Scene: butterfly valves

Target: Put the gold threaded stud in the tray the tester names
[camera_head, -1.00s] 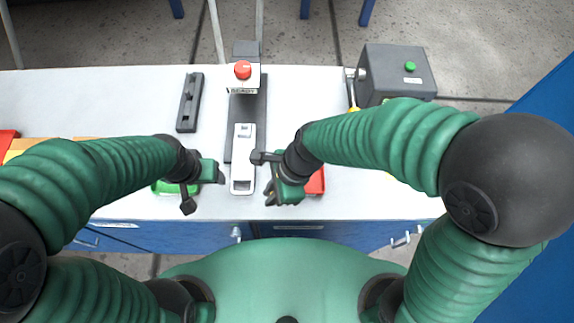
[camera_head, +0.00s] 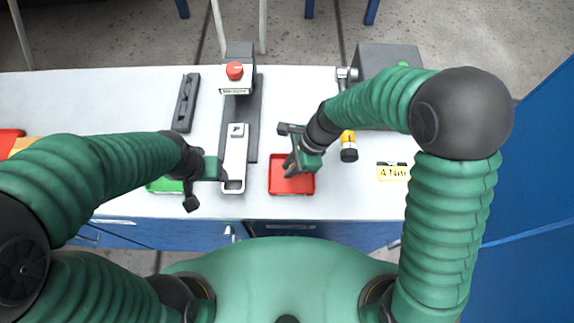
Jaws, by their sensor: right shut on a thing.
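My right gripper (camera_head: 291,166) is over the back left part of the red tray (camera_head: 300,187). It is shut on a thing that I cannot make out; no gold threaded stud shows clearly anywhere. The green tray (camera_head: 163,187) is partly hidden behind my left arm. The tester (camera_head: 253,125) is a dark upright unit with a red button (camera_head: 235,71) and a small label too blurred to read.
A dark slotted bar (camera_head: 186,102) lies left of the tester. Orange and red items (camera_head: 14,143) sit at the far left.

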